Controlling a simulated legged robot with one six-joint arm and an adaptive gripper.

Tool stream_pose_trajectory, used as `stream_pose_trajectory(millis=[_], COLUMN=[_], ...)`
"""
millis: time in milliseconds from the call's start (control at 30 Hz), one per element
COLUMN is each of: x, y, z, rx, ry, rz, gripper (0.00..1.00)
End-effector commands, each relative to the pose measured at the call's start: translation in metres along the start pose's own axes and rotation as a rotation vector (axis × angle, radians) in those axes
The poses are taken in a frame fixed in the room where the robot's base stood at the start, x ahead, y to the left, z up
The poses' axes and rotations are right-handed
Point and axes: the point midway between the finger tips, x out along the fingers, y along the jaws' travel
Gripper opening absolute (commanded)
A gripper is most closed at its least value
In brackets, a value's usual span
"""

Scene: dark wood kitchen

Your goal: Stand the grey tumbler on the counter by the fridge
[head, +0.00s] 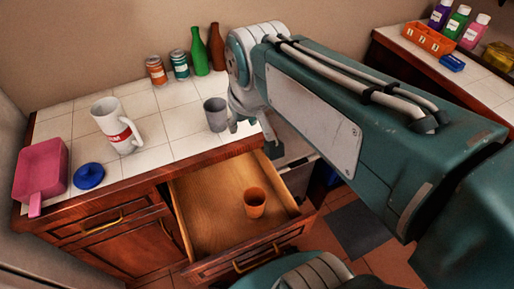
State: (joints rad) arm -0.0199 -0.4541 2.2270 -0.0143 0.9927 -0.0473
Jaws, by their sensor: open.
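The grey tumbler (215,114) stands upright on the white tiled counter (165,127), near its right end. My gripper (252,133) is just right of the tumbler, at the counter's front right edge. Its fingers are spread, with nothing seen between them. I cannot tell whether the left finger touches the tumbler. My arm covers part of the area behind the gripper. No fridge can be clearly made out; a plain grey panel (14,150) stands at the far left.
An open drawer (205,205) below holds an orange cup (255,202). A white mug (116,126), blue lid (89,176) and pink pan (40,172) occupy the counter's left. Bottles (200,50) and cans (156,70) stand behind. A second counter (448,76) is at right.

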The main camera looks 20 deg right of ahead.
Motion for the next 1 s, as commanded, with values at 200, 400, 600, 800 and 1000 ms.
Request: stream_pose_trajectory(millis=[200,400,600,800,1000], x=[-0.001,0.004,0.005,0.004,0.004], y=[-0.001,-0.002,-0.002,-0.002,-0.002], z=[0.055,0.080,0.082,0.081,0.081], rx=[0.049,0.073,0.075,0.074,0.074], ry=[0.080,0.115,0.116,0.116,0.116], rz=[0.001,0.000,0.000,0.000,0.000], gripper=[0.43,0.43,0.43,0.43,0.43])
